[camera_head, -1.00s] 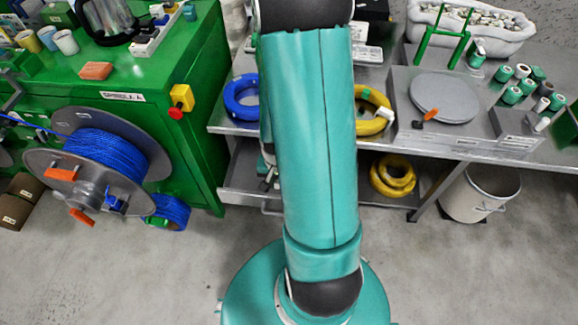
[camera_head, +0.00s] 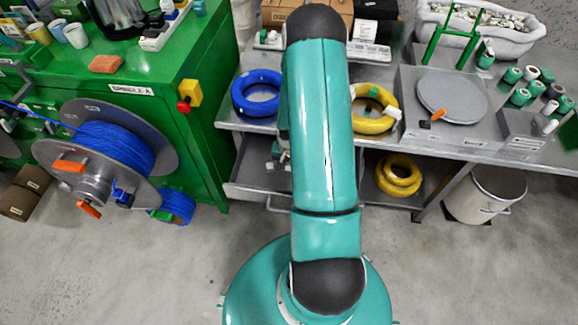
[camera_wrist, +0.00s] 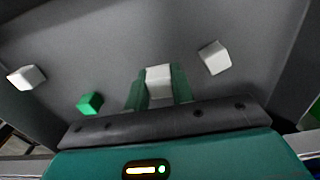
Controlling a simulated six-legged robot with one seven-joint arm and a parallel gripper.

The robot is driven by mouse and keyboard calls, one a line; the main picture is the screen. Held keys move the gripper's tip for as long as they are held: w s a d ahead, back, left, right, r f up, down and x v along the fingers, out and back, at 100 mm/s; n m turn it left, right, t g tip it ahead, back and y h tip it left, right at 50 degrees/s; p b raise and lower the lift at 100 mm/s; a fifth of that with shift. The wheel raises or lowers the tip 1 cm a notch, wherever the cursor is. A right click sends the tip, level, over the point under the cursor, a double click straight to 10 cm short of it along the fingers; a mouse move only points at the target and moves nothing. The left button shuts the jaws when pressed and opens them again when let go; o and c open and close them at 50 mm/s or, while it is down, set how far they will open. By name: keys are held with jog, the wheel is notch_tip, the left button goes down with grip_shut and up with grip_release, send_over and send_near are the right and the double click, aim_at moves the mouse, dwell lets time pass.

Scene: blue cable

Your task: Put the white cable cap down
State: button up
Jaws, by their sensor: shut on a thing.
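The white cable cap (camera_wrist: 158,76) is between the two green fingers of my gripper (camera_wrist: 158,88), near the middle of the wrist view. My gripper is shut on it, over a grey surface with raised walls. Two other white caps lie on that surface, one at the left (camera_wrist: 27,77) and one at the right (camera_wrist: 214,57). A green cap (camera_wrist: 90,103) lies left of my gripper. Whether the held cap touches the surface is unclear. In the camera_head view my arm hides the gripper and the held cap.
A grey bench (camera_head: 470,152) carries a blue cable coil (camera_head: 257,92), a yellow coil (camera_head: 374,108) and a round grey disc (camera_head: 452,96). An open drawer (camera_head: 262,178) is below it. A green cabinet with a cable spool (camera_head: 105,150) stands left. A white bucket (camera_head: 482,195) stands right.

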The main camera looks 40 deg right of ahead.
jog(key=shift+f, duration=0.45)
jog(key=shift+f, duration=0.6)
jog(key=o, duration=0.9)
jog(key=shift+o, duration=0.2)
